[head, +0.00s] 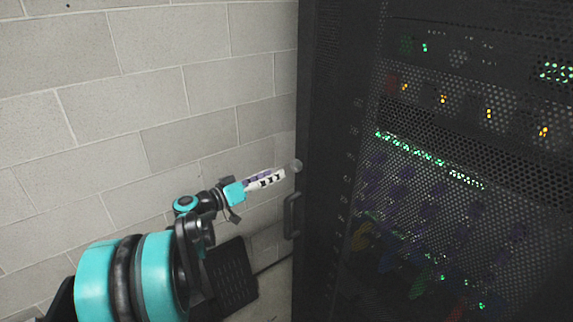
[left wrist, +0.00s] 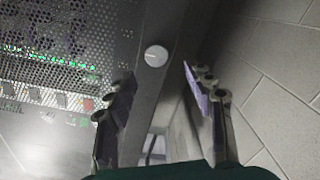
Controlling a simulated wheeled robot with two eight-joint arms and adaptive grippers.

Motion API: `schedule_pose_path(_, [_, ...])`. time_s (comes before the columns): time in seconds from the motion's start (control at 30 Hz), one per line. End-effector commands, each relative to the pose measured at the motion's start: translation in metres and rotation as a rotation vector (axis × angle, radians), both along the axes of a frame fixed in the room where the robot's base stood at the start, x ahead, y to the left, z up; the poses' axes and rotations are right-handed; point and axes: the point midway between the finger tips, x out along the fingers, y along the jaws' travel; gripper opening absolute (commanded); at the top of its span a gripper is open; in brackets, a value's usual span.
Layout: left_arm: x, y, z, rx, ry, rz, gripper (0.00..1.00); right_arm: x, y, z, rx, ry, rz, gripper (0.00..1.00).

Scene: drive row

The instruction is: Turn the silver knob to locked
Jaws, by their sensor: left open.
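The silver knob (head: 295,166) is on the left edge strip of the black rack door, above a dark pull handle (head: 291,215). In the left wrist view the knob (left wrist: 156,56) shows as a round pale face, just beyond and between the fingertips. My left gripper (head: 279,178) points at the knob from the left and is open. In the left wrist view its two dark fingers (left wrist: 159,75) stand apart with nothing between them, and no contact with the knob shows. The knob's marking is too small to read. My right gripper is not in view.
The rack's perforated door (head: 440,190) fills the right side, with lit green and amber lights behind it. A pale block wall (head: 150,80) stands at the left. A dark grated panel (head: 232,275) is low, behind my left arm.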

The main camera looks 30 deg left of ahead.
Motion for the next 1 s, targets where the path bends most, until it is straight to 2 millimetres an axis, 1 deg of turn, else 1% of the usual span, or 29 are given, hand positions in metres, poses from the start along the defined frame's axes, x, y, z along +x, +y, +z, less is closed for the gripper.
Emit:
schedule_pose_path(0.2, [0.034, -0.015, -0.002, 0.000, 0.002, -0.005, 0.53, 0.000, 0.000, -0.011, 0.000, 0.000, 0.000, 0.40])
schedule_pose_path(0.4, [0.059, -0.024, -0.001, -0.001, 0.002, -0.003, 0.53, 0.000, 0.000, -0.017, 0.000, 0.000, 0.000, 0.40])
schedule_pose_path(0.53, [0.066, -0.027, -0.001, -0.001, 0.003, -0.002, 0.53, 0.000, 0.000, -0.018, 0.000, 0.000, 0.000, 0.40])
schedule_pose_path(0.77, [0.067, -0.027, 0.000, -0.001, 0.003, -0.001, 0.53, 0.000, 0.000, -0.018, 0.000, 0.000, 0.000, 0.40])
schedule_pose_path(0.8, [0.067, -0.027, 0.000, -0.001, 0.003, -0.001, 0.50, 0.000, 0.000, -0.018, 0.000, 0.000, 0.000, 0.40])
schedule_pose_path(0.87, [0.067, -0.027, 0.000, -0.001, 0.003, -0.001, 0.34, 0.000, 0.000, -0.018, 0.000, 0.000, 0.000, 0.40])
schedule_pose_path(0.9, [0.067, -0.027, 0.000, -0.001, 0.003, -0.001, 0.24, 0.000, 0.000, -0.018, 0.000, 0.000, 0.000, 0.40])
schedule_pose_path(0.97, [0.067, -0.027, 0.000, -0.001, 0.003, -0.001, 0.08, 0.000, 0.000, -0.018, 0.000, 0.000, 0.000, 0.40])
schedule_pose_path(1.0, [0.067, -0.027, 0.000, -0.001, 0.003, -0.001, 0.03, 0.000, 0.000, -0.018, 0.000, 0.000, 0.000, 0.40])
